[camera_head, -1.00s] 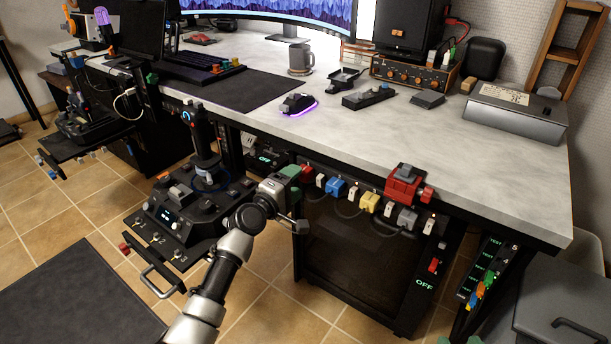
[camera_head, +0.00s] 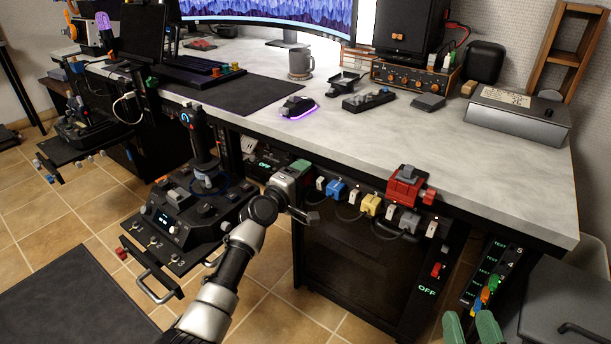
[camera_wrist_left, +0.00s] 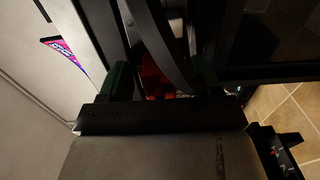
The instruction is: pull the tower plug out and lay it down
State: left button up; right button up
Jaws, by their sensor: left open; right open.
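A row of plugs hangs along the desk's front edge: a blue plug (camera_head: 337,189), a yellow plug (camera_head: 370,205) and a grey plug (camera_head: 409,222) show between white switches. No readable label tells which one is the tower's. My left gripper (camera_head: 302,170) is at the left end of this row, open. In the left wrist view a red plug (camera_wrist_left: 155,78) lies between its green fingertips (camera_wrist_left: 160,82), with a dark curved cable in front. The head view hides this plug behind the gripper. My right gripper (camera_head: 471,328) is open and empty at the bottom right edge.
The dark tower (camera_head: 350,250) stands under the desk. A red clamp-like block (camera_head: 405,187) sits on the desk edge. A joystick console (camera_head: 190,215) stands left of my left arm. The desktop (camera_head: 345,130) has free room in front of the mouse (camera_head: 298,106).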

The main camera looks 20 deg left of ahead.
pick_arm(q)
jog(key=shift+c, duration=0.2)
dwell(0.6)
grip_shut()
pick_arm(e)
jog(key=shift+w, duration=0.1)
pick_arm(q)
jog(key=p+v, duration=0.2)
jog(key=v, duration=0.4)
jog(key=shift+p, duration=0.35)
pick_arm(e)
jog(key=s+d+f+g+h, duration=0.2)
jog(key=s+f+g, duration=0.1)
jog(key=f+g, duration=0.4)
jog(key=shift+d+f, duration=0.2)
jog(key=shift+f, duration=0.15)
jog(key=shift+s, duration=0.1)
pick_arm(q)
jog(key=shift+s, duration=0.1)
dwell(0.4)
